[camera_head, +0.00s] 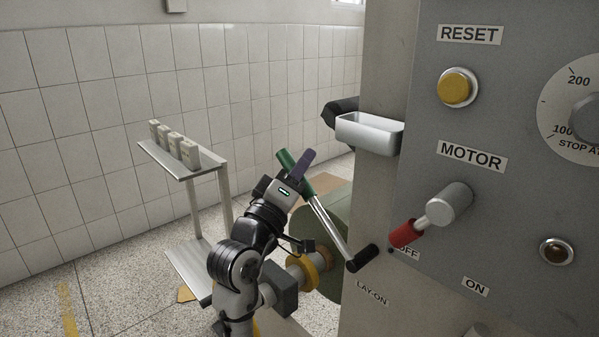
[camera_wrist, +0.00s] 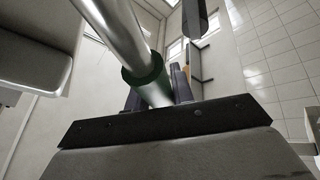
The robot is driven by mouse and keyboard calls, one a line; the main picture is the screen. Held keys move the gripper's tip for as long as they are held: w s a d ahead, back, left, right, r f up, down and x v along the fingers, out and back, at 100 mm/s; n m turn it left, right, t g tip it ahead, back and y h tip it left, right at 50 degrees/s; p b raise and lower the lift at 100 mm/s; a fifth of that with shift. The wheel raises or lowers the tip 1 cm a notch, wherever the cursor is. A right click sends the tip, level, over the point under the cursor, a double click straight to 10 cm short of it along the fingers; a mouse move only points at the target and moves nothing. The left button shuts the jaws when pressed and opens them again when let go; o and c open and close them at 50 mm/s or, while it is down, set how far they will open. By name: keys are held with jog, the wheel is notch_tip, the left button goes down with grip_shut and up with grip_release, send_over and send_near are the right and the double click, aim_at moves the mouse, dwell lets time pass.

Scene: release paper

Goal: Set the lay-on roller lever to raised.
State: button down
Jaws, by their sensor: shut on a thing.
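The lay-on roller lever (camera_head: 330,227) is a silver rod with a green grip (camera_head: 286,159) at its upper end and a black pivot at its lower right end. It slants up and left from the machine, above the LAY-ON label (camera_head: 372,292). My gripper (camera_head: 299,174) is shut on the green grip, with the grip's end sticking out past a purple finger. In the wrist view the rod (camera_wrist: 112,25) and its green collar (camera_wrist: 146,75) run between my fingers (camera_wrist: 158,92). The fingers partly hide the grip.
Right of the lever, the grey panel (camera_head: 520,215) carries a red-tipped motor switch (camera_head: 405,234), a yellow reset button (camera_head: 455,88) and a dial. A metal tray (camera_head: 368,133) juts out above the lever. A cart (camera_head: 165,160) with several small blocks stands left. A green roll (camera_head: 335,215) lies behind.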

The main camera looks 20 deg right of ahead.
jog(key=shift+s+r, duration=0.15)
jog(key=shift+r, duration=0.05)
jog(key=c, duration=1.2)
grip_release()
jog(key=shift+f, duration=0.1)
jog(key=shift+s+a+f, duration=0.2)
jog(key=shift+a+f, duration=0.1)
jog(key=shift+a, duration=0.1)
jog(key=b+v, duration=0.4)
jog(key=v, duration=0.8)
jog(key=shift+s+a, duration=0.2)
jog(key=shift+a, duration=0.15)
